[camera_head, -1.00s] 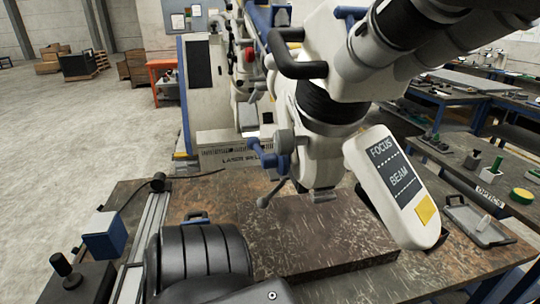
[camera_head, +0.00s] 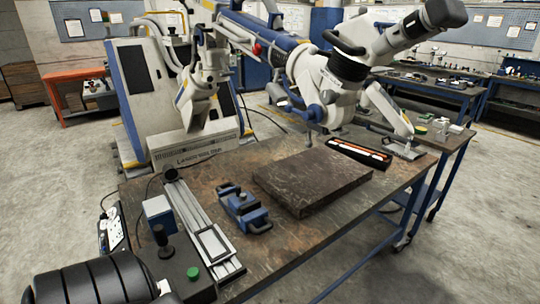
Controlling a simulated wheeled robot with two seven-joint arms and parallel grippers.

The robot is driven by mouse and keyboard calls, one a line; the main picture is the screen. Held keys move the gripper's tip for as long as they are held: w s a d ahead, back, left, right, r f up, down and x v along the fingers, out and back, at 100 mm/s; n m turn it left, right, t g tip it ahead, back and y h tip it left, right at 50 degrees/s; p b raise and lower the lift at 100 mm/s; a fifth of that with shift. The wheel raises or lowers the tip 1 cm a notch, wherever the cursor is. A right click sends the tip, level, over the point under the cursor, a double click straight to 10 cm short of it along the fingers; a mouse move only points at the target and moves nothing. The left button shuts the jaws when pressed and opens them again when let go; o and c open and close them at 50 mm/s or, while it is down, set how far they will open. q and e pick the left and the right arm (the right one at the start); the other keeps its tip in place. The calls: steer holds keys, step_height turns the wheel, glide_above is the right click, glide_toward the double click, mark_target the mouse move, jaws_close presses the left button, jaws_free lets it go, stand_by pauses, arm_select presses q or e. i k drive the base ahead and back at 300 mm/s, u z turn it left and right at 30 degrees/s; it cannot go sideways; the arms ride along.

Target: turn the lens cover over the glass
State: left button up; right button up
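The microscope head (camera_head: 312,82) hangs on a long white and blue arm above the workbench. A black band and twin eyepieces (camera_head: 425,28) sit on its upper right. Under the head is a pale lens housing with a blue knob (camera_head: 313,112) and a thin lever below it. I cannot tell which part is the lens cover or whether it lies over the glass; the glass underside is hidden. A black ribbed part of my own arm shows at the bottom left. Neither of my grippers shows in the view.
A dark slab (camera_head: 312,180) lies on the workbench (camera_head: 275,262) under the head. A blue clamp (camera_head: 244,209) sits left of it. A rail (camera_head: 198,218) and a box with a green button (camera_head: 193,272) stand further left. A black tray (camera_head: 358,153) lies behind right.

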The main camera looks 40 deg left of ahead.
mark_target(297, 127)
steer(key=k, duration=0.4)
steer(key=u, duration=2.15)
steer(key=i, duration=0.5)
